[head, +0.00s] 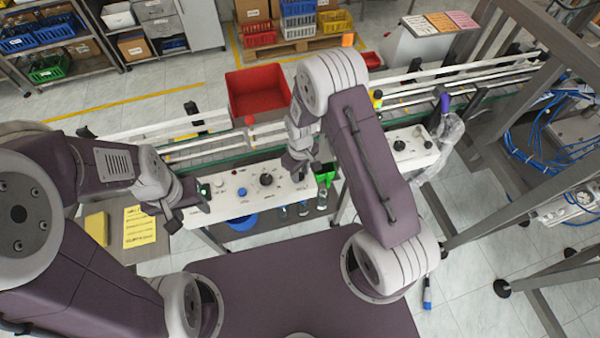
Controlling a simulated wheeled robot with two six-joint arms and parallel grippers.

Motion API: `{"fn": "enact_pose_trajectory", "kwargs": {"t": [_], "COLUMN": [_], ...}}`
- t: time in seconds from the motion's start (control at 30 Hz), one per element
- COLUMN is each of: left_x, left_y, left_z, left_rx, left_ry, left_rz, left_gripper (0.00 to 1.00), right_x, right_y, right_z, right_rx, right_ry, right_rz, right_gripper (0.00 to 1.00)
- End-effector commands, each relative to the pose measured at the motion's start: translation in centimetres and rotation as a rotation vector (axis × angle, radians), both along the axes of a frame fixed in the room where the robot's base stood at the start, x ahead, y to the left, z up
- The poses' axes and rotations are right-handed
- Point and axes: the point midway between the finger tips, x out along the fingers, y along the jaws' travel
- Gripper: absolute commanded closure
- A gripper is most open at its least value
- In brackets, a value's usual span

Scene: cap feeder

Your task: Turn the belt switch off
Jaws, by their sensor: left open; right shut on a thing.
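A long white control panel (222,207) stands along the front of the conveyor. It bears a green-lit switch (204,189) at its left end, a blue button (242,192), a small red light (234,173) and a black dial (266,179). My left gripper (180,204) is open at the panel's left end, beside the green-lit switch; contact cannot be told. My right gripper (297,174) is shut at the panel's right end, on a small thing its fingers hide. I cannot read which control is the belt switch.
The conveyor (205,149) runs behind the panel. A second white panel (412,158) is farther right. A yellow sheet (139,226) lies at left.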

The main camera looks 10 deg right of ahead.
Motion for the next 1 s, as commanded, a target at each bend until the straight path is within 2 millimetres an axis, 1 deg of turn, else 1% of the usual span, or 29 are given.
{"fn": "enact_pose_trajectory", "kwargs": {"t": [0.2, 0.6, 0.63, 0.7, 1.0], "left_x": [0.00, 0.00, 0.00, 0.00, -0.01], "left_y": [0.00, 0.00, 0.00, 0.00, 0.00], "left_z": [-0.10, -0.09, -0.09, -0.09, -0.14], "left_rx": [0.000, 0.000, 0.000, 0.000, 0.000], "left_ry": [0.000, 0.000, 0.000, 0.000, 0.000], "left_rz": [0.000, 0.000, 0.000, 0.000, 0.000], "left_gripper": [0.50, 0.50, 0.50, 0.50, 0.50], "right_x": [0.13, 0.14, 0.15, 0.13, 0.07], "right_y": [0.00, -0.01, 0.00, 0.00, 0.00], "right_z": [0.09, 0.12, 0.12, 0.11, 0.09], "right_rx": [0.001, 0.000, 0.000, 0.000, 0.000], "right_ry": [-0.003, -0.004, -0.004, -0.004, -0.002], "right_rz": [0.036, 0.042, 0.042, 0.042, 0.041], "right_gripper": [1.00, 1.00, 0.65, 0.47, 0.47]}}
